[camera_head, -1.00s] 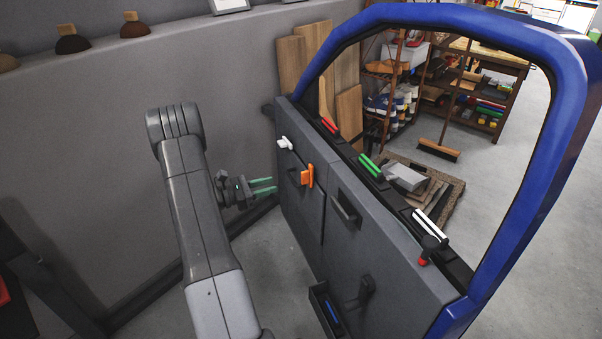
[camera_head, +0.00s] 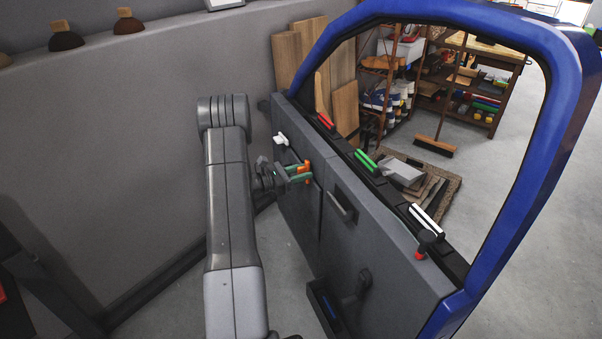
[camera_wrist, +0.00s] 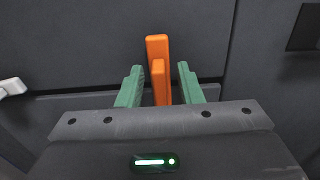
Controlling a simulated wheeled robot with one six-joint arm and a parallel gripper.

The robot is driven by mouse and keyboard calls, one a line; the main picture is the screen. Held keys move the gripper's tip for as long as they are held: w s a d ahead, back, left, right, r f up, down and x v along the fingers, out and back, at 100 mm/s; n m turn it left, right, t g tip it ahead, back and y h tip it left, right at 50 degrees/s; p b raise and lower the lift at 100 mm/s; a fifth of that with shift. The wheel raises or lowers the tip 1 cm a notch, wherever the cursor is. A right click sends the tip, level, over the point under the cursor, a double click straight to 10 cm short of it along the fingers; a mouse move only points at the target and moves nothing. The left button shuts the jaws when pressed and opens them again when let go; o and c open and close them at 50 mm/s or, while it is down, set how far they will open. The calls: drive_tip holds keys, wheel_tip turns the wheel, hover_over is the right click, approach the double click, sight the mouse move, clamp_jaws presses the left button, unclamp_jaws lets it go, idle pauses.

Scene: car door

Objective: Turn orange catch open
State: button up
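The orange catch (camera_wrist: 158,65) is on the grey car door panel, upright between my two green fingers in the wrist view. In the head view the orange catch (camera_head: 308,166) shows just past the fingertips, partly hidden by them. My gripper (camera_wrist: 158,85) is open, with a finger on each side of the catch and a visible gap on both sides. It also shows in the head view (camera_head: 299,174), reaching the door from the left. A seam in the panel runs sideways behind the catch.
A white catch (camera_head: 281,139) sits left of the orange one; it also shows in the wrist view (camera_wrist: 13,87). A dark pull handle (camera_head: 341,205) is to the right. Red (camera_head: 324,120), green (camera_head: 365,160) and white (camera_head: 425,219) pieces line the door's top ledge. The blue window frame (camera_head: 520,200) rises above.

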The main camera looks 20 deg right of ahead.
drive_tip(key=shift+c, duration=0.2)
clamp_jaws()
drive_tip(key=shift+f+b, duration=0.15)
drive_tip(key=shift+b, duration=0.3)
drive_tip(key=m+b, duration=0.2)
drive_tip(key=b, duration=0.2)
drive_tip(key=shift+f+m, duration=0.2)
drive_tip(key=shift+m, duration=0.2)
drive_tip(key=m+b, duration=0.4)
drive_tip(key=b, duration=0.2)
drive_tip(key=shift+s+f+b, duration=0.15)
drive_tip(key=shift+b, duration=0.25)
drive_tip(key=m+b, duration=0.6)
drive_tip(key=b, duration=0.3)
drive_tip(key=shift+s+m, duration=0.1)
drive_tip(key=shift+m, duration=0.3)
drive_tip(key=m+b, duration=0.3)
drive_tip(key=m, duration=0.1)
drive_tip(key=shift+r+m, duration=0.2)
drive_tip(key=shift+m, duration=0.1)
